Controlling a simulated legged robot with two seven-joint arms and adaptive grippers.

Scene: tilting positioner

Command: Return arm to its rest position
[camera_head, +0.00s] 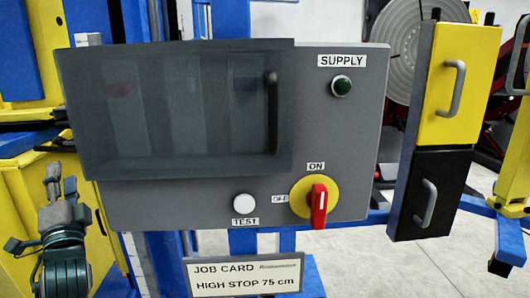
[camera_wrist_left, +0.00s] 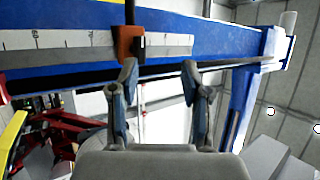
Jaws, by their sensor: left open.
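My left gripper (camera_head: 54,184) points upward at the lower left in the head view, left of the grey control panel (camera_head: 345,130) and apart from it. In the left wrist view the two fingers of this gripper (camera_wrist_left: 160,75) are spread, with nothing held between them. Beyond them is a blue beam (camera_wrist_left: 215,42) with a white scale (camera_wrist_left: 75,42). An orange-red block (camera_wrist_left: 130,42) sits on the scale, just above the left finger in the picture. I cannot tell if they touch. My right gripper is in neither view.
The panel has a dark see-through cover (camera_head: 180,110), a green supply lamp (camera_head: 341,86), a white test button (camera_head: 244,204) and a red switch handle (camera_head: 319,205), upright under "ON". A job card (camera_head: 245,275) reads "HIGH STOP 75 cm". Yellow (camera_head: 470,70) and black (camera_head: 435,190) handled fronts stand right.

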